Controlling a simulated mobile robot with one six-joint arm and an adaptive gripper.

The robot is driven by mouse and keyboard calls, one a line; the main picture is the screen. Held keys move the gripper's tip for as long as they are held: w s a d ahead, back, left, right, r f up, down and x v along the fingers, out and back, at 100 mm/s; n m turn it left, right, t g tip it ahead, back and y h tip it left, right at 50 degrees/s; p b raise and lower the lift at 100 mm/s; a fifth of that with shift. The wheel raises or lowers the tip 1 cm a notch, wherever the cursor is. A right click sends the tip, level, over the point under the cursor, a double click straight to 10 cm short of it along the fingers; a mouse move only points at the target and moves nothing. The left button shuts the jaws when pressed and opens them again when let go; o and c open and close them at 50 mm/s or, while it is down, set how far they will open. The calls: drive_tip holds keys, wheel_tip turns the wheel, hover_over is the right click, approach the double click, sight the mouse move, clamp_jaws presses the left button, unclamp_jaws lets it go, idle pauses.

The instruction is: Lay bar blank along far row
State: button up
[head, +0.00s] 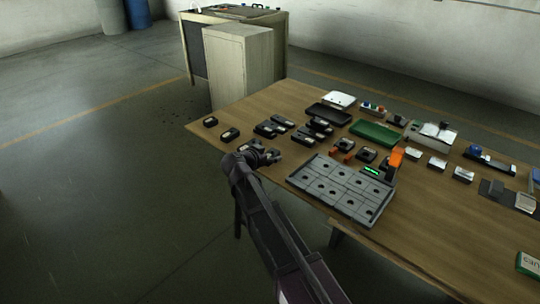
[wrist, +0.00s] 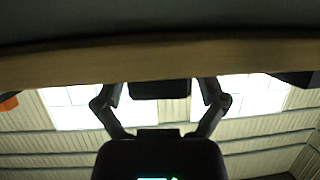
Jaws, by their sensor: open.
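Several small dark blocks with pale tops lie on the wooden table; one dark block (head: 274,153) is beside my gripper (head: 268,156) in the head view. I cannot tell for sure which is the bar blank. In the wrist view, which is upside down, a dark block (wrist: 158,89) shows between my two spread fingers (wrist: 160,100), with a gap on each side. My gripper is open, low at the table's left part. A grey plate (head: 340,188) with rows of dark holes lies to its right; its far row looks empty.
An orange upright piece (head: 395,160) stands at the plate's far right. A black tray (head: 328,115) and a green tray (head: 376,133) lie behind. Pale blocks and devices fill the right side. A cabinet (head: 240,65) stands beyond.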

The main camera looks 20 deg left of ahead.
drive_tip(key=p+v, duration=0.5)
drive_tip(key=v, duration=0.8)
drive_tip(key=shift+s+a, duration=0.2)
drive_tip(key=shift+s, duration=0.15)
drive_tip(key=shift+r, duration=0.1)
idle(0.3)
